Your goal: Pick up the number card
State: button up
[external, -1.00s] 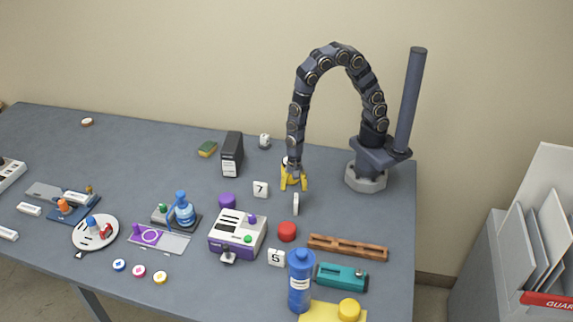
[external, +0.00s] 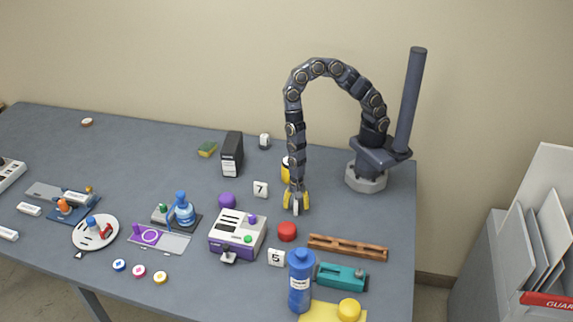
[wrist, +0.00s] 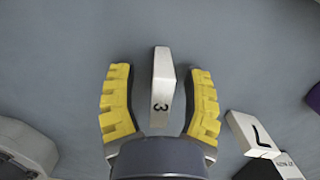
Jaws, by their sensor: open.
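My gripper (external: 297,204) is open, pointing down at the table right of the middle. In the wrist view, its two yellow ribbed fingers (wrist: 159,75) stand on either side of a white card marked 3 (wrist: 162,80), with gaps visible on both sides. In the external view the fingers largely cover this card. Two other white number cards stand nearby: one marked 7 (external: 260,189) to the left and one marked 5 (external: 276,257) towards the front.
A red round piece (external: 287,231) stands just in front of my gripper. A brown rail (external: 347,247), a blue bottle (external: 300,282) and a white-and-purple device (external: 238,233) are close by. A black box (external: 231,155) stands behind left. Bare table lies right of my gripper.

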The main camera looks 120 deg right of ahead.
jog(key=shift+f, duration=0.25)
grip_shut()
jog(key=shift+r, duration=0.1)
dwell(0.3)
notch_tip(320, 180, up, 7)
jog(key=shift+w+f, duration=0.1)
jog(key=shift+r, duration=1.5)
